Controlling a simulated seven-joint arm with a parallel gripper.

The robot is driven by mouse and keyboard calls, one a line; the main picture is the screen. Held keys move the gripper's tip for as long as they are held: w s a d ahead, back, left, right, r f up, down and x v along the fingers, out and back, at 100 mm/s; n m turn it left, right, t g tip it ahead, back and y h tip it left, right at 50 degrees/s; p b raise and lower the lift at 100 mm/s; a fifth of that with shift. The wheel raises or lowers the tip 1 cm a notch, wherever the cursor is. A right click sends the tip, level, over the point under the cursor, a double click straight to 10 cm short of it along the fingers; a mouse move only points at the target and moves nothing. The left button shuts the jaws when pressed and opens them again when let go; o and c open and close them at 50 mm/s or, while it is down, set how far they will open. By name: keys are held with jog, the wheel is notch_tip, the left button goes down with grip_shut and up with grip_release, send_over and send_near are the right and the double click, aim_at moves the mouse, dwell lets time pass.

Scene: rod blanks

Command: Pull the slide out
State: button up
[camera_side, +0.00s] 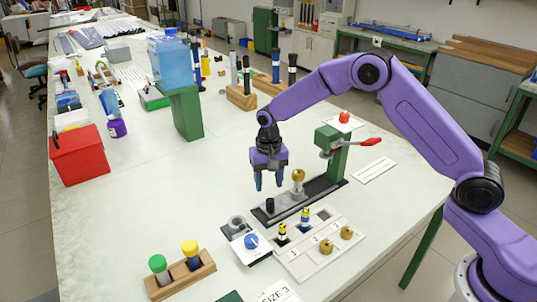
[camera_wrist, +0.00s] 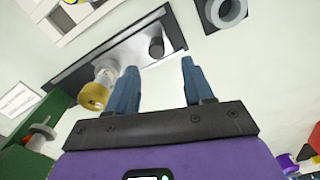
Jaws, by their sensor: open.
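The slide (camera_side: 287,207) is a grey strip lying in a long dark base. A short black knob (camera_side: 270,204) stands up at its front-left end, and a piece with a gold round top (camera_side: 298,175) stands farther back. In the wrist view the slide (camera_wrist: 128,52), its black knob (camera_wrist: 156,47) and the gold-topped piece (camera_wrist: 93,95) show again. My gripper (camera_side: 268,184) is open and empty, pointing down above the black knob. In the wrist view the knob appears just past the gap between my blue fingertips (camera_wrist: 157,68), apart from both.
A green press (camera_side: 336,150) with a red handle stands at the slide's back end. A white panel (camera_side: 318,245) with gold knobs and banded plugs lies in front, beside a grey ring (camera_side: 237,224).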

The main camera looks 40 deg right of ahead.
notch_tip(320, 180, up, 10)
jog(key=shift+f, duration=0.2)
dwell(0.4)
jog(key=s+a+r+n, duration=0.1)
jog(key=s+r+n, duration=0.25)
jog(key=s, duration=0.65)
jog(key=s+r+n, duration=0.2)
jog(key=s+n, duration=0.3)
jog(key=s, duration=0.6)
jog(key=s+d+f+n, duration=0.1)
jog(key=s+d+n, duration=0.3)
jog(key=s, duration=0.5)
jog(key=s+d+n, duration=0.3)
jog(key=s+d, duration=0.1)
jog(key=s, duration=0.4)
jog(key=shift+s+d+f+n, duration=0.35)
jog(key=shift+s, duration=0.05)
